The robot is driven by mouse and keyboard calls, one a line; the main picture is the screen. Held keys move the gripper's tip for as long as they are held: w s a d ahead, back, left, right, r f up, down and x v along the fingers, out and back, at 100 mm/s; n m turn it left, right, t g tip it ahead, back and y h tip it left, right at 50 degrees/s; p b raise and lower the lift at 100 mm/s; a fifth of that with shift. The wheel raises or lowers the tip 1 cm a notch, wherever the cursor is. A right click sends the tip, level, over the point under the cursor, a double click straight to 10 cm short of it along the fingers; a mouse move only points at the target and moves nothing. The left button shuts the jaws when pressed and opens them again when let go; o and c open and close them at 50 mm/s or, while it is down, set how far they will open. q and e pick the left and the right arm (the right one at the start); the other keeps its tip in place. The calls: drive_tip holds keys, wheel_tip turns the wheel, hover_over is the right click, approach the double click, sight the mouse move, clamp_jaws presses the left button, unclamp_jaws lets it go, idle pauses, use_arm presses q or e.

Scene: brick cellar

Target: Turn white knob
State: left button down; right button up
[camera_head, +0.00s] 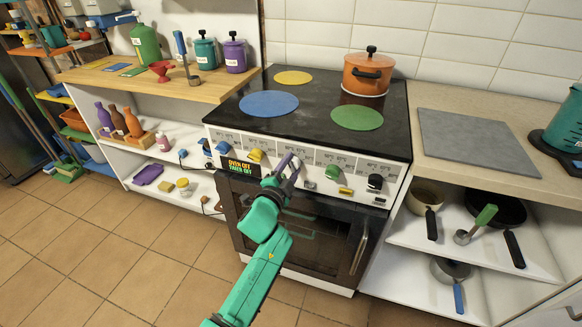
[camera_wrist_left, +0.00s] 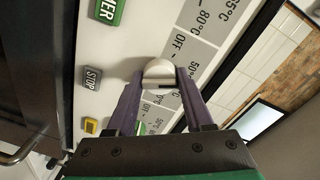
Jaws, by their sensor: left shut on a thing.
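The white knob (camera_wrist_left: 158,71) is on the stove's front panel. In the wrist view it is round, with a dark mark near its lower edge, and grey scale plates with OFF and temperature marks lie around it. My left gripper (camera_wrist_left: 159,80) has its two purple fingers on either side of the knob and is shut on it. In the head view my left gripper (camera_head: 287,168) reaches the panel from below and largely hides the knob. My right gripper is not in view.
The panel also bears a blue knob (camera_head: 222,147), yellow knob (camera_head: 254,155), green knob (camera_head: 332,172) and black knob (camera_head: 375,182). The oven door handle (camera_head: 359,253) sticks out below. An orange pot (camera_head: 367,72) stands on the stove. The tiled floor in front is clear.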

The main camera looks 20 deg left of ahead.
use_arm(q)
drive_tip(key=shift+c, duration=1.5)
unclamp_jaws()
drive_tip(key=s+a, duration=0.1)
drive_tip(key=s, duration=1.3)
drive_tip(key=shift+s+a+r, duration=0.2)
drive_tip(key=shift+s+r, duration=0.05)
drive_tip(key=shift+r, duration=0.05)
